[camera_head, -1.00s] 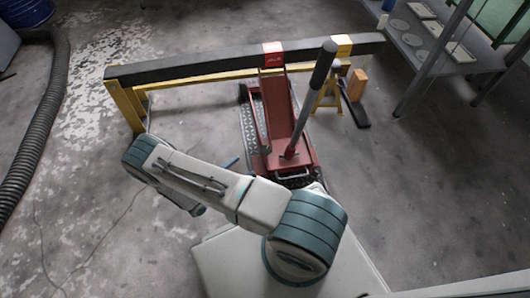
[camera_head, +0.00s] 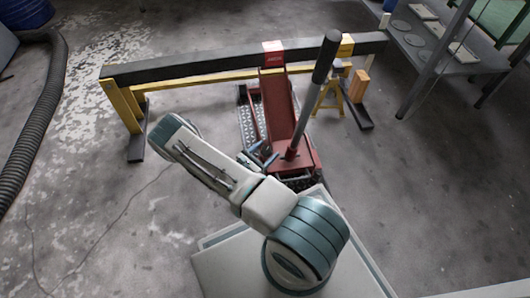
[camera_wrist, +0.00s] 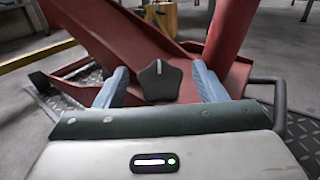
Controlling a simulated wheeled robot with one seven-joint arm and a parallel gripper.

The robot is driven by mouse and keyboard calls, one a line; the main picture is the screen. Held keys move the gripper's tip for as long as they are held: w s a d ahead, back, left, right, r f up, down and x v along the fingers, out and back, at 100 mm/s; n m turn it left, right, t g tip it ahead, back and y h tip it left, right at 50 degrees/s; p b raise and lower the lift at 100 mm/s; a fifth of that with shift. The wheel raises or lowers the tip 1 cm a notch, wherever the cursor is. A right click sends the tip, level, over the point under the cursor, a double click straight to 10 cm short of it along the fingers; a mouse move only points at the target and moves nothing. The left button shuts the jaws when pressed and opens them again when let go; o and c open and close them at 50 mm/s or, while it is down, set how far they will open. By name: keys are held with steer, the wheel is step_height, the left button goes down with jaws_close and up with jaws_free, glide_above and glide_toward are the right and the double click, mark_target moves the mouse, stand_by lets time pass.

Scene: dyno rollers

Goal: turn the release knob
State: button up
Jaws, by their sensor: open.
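The release knob (camera_wrist: 160,82) is a dark, lobed knob with a pale mark on top. In the wrist view it sits on the red floor jack (camera_wrist: 120,35), near the foot of the jack's handle. My gripper (camera_wrist: 165,82) is open, with one blue finger to the left of the knob and the other to its right. Gaps show between the knob and both fingers. In the head view the jack (camera_head: 281,107) stands under the beam, and my gripper (camera_head: 262,157) is at its near left side. The knob cannot be made out there.
The jack's long handle (camera_head: 308,108) leans up to the right of my gripper. A dark beam (camera_head: 200,69) on yellow stands crosses behind. A metal shelf (camera_head: 440,60) is at the right, and a ribbed hose (camera_head: 35,120) at the left.

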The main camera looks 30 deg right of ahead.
steer(key=shift+w+d, duration=0.1)
steer(key=shift+d, duration=0.1)
steer(key=c, duration=1)
steer(key=shift+o, duration=0.2)
steer(key=n+t+p, duration=0.1)
steer(key=n+t+y+p, duration=0.1)
steer(key=n+p, duration=0.1)
steer(key=shift+r+n+t+y, duration=0.3)
steer(key=shift+r+t, duration=0.05)
steer(key=shift+t, duration=0.05)
steer(key=shift+f+n+t+y+p, duration=0.1)
steer(key=shift+n+t+y+p, duration=0.55)
steer(key=shift+n, duration=0.45)
steer(key=shift+f+n+t, duration=0.2)
steer(key=shift+n+t, duration=0.05)
steer(key=shift+n, duration=0.15)
